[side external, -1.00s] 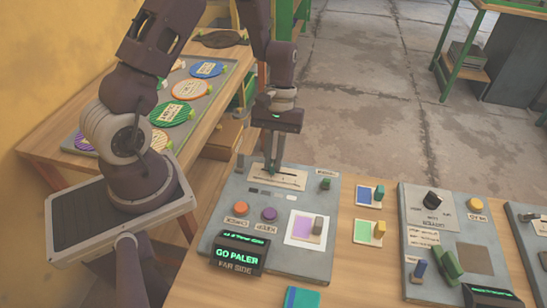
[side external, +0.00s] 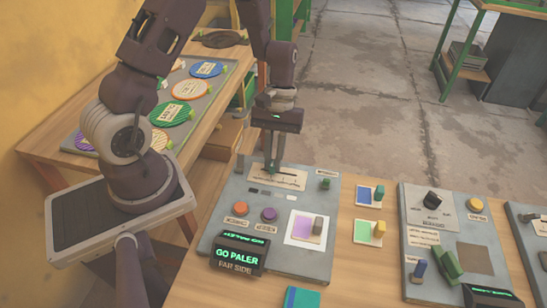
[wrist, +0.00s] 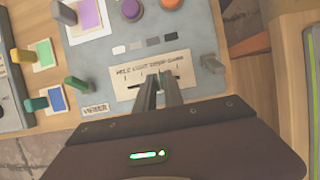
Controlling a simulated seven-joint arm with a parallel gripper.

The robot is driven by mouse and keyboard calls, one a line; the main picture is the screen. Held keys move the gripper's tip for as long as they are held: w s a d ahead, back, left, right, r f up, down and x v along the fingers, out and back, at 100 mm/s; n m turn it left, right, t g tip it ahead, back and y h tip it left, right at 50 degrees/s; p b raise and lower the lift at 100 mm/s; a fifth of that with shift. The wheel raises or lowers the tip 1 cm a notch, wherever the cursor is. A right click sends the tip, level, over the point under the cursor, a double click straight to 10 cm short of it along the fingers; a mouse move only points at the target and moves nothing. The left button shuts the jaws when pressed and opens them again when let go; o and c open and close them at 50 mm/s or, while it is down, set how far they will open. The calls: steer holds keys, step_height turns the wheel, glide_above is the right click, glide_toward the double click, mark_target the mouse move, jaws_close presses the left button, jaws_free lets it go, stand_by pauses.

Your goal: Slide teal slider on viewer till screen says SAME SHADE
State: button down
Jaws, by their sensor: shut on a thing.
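The viewer (side external: 225,200) is a grey panel on the bench with a pale slider strip (side external: 292,179) near its far edge. My gripper (side external: 273,168) points down at this strip, its fingers shut on the slider. The fingers hide the slider, so its teal colour cannot be made out. In the wrist view, the closed fingertips (wrist: 158,82) meet the slot line on the printed strip (wrist: 127,83). The viewer's dark screen (side external: 236,254) reads GO PALER, with FAR SIDE below it. A small line above is too blurred to read.
The viewer also carries an orange button (side external: 240,208), a purple button (side external: 269,214) and a lilac sample plate (side external: 303,229). Blue (side external: 364,194) and green (side external: 363,231) sample plates lie to its right, before another grey panel (side external: 480,235). A green knob (side external: 325,183) stands near the strip.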

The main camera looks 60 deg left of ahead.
steer(key=shift+w+d, duration=1.1)
steer(key=shift+w, duration=0.05)
steer(key=c, duration=1.4)
jaws_free()
steer(key=shift+c, duration=0.2)
steer(key=shift+s, duration=0.1)
steer(key=v, duration=0.7)
steer(key=shift+r, duration=0.1)
